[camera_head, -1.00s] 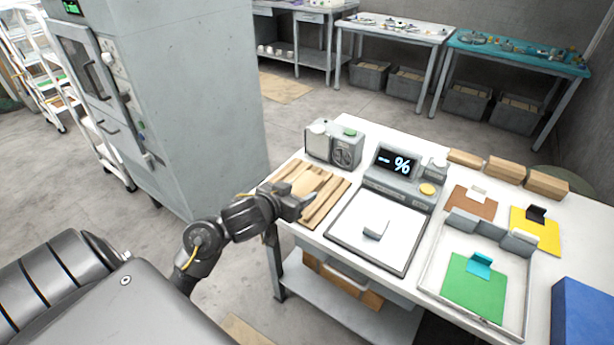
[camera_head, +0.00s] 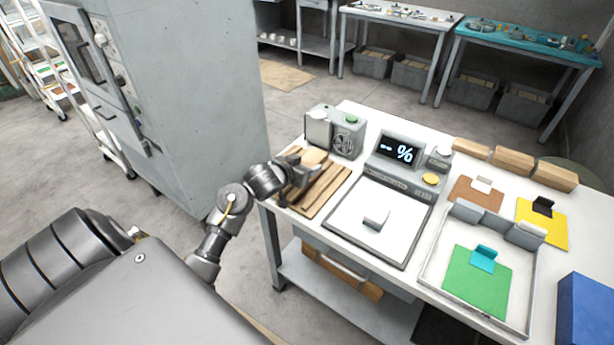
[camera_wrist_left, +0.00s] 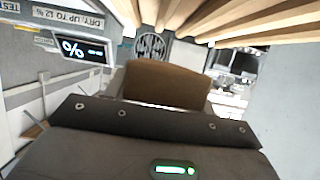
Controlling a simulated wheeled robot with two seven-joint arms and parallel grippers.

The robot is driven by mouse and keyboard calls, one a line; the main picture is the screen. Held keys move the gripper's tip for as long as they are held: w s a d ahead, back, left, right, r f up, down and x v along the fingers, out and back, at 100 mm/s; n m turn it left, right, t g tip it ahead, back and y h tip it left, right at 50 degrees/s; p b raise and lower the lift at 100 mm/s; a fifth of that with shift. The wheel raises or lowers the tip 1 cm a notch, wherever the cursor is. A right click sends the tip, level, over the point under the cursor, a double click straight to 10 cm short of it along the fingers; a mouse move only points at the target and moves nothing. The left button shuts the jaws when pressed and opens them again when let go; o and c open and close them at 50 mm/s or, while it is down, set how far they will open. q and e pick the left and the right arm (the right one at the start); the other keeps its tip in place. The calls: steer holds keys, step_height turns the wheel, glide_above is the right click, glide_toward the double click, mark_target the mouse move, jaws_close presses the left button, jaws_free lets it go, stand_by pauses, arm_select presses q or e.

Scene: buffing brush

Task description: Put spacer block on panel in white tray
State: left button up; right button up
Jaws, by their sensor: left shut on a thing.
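My left gripper (camera_head: 303,168) is shut on a brown wooden block (camera_wrist_left: 167,84), which fills the space between the fingers in the left wrist view. In the head view the tan block (camera_head: 314,157) shows at the fingertips, over the far end of the wooden slats (camera_head: 318,193). The white tray (camera_head: 522,280) stands at the right of the table. A green panel (camera_head: 470,289) lies in it with a teal clip-like piece (camera_head: 486,256) on top. Grey blocks (camera_head: 496,224) line the tray's back edge. My right gripper is out of view.
A scale-like device with a display (camera_head: 399,150) and white plate (camera_head: 360,225) lies between slats and tray; a small grey piece (camera_head: 376,217) rests on the plate. A grey box device (camera_head: 346,136) stands behind the slats. A blue box (camera_head: 588,310) is front right.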

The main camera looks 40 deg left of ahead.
arm_select(q)
steer(key=shift+w+a+f, duration=0.35)
steer(key=shift+w+f, duration=0.25)
steer(key=shift+f, duration=0.15)
steer(key=shift+w+f, duration=0.1)
steer(key=shift+f, duration=1.6)
steer(key=shift+f, duration=0.15)
steer(key=o, duration=1.1)
